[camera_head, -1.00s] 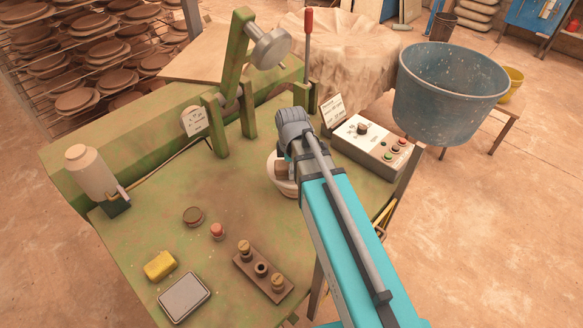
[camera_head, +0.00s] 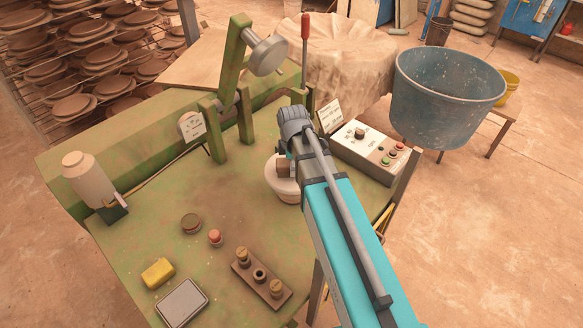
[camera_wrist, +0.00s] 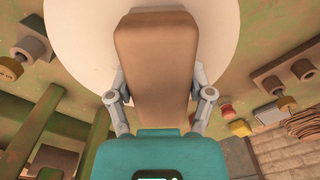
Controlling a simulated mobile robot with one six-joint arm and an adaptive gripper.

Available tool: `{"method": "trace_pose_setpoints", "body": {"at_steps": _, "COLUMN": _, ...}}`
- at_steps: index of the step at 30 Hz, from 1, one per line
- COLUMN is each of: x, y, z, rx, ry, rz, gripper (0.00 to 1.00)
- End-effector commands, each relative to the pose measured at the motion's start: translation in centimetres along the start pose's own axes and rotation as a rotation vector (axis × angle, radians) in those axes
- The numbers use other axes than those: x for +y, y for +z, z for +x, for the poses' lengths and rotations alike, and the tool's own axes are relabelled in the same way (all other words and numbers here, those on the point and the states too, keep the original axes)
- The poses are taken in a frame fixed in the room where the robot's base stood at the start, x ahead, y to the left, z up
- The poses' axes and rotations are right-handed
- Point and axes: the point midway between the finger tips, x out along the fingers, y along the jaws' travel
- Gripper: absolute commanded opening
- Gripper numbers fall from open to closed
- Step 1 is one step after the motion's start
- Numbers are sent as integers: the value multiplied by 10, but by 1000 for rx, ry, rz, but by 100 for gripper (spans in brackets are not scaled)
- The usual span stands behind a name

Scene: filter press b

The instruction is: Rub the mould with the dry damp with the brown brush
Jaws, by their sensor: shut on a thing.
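The white round mould (camera_head: 284,190) sits on the green press table, partly hidden by my arm in the head view. Its pale surface (camera_wrist: 88,50) fills the upper middle of the wrist view. My gripper (camera_wrist: 158,92) is shut on the brown brush (camera_wrist: 157,55), with one finger on each side of the block. The brush (camera_head: 284,167) shows at the mould in the head view, beside my wrist. Its working face is hidden, so I cannot tell whether it touches the mould.
A dark wooden holder (camera_head: 260,276), a yellow block (camera_head: 157,272), a grey pad (camera_head: 182,303), a red-topped piece (camera_head: 215,237) and a round dark lid (camera_head: 190,223) lie left of my arm. A control box (camera_head: 365,148) and upright lever (camera_head: 305,45) stand near my wrist.

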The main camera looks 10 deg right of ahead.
Motion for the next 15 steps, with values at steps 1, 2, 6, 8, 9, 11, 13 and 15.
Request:
{"method": "trace_pose_setpoints", "body": {"at_steps": 1, "x": 0, "y": 0, "z": 0, "rx": 0, "ry": 0, "rz": 0, "gripper": 16}}
{"method": "trace_pose_setpoints", "body": {"at_steps": 2, "x": 0, "y": 0, "z": 0, "rx": 0, "ry": 0, "rz": 0, "gripper": 16}}
{"method": "trace_pose_setpoints", "body": {"at_steps": 6, "x": 0, "y": 0, "z": 0, "rx": 0, "ry": 0, "rz": 0, "gripper": 16}}
{"method": "trace_pose_setpoints", "body": {"at_steps": 8, "x": 0, "y": 0, "z": 0, "rx": 0, "ry": 0, "rz": 0, "gripper": 16}}
{"method": "trace_pose_setpoints", "body": {"at_steps": 9, "x": 1, "y": 0, "z": 0, "rx": 0, "ry": 0, "rz": 0, "gripper": 16}}
{"method": "trace_pose_setpoints", "body": {"at_steps": 11, "x": 3, "y": 1, "z": 0, "rx": 0, "ry": 0, "rz": 0, "gripper": 16}}
{"method": "trace_pose_setpoints", "body": {"at_steps": 13, "x": 6, "y": 2, "z": 0, "rx": 0, "ry": 0, "rz": 0, "gripper": 16}}
{"method": "trace_pose_setpoints", "body": {"at_steps": 15, "x": 10, "y": 3, "z": 1, "rx": 0, "ry": 0, "rz": 1, "gripper": 16}}
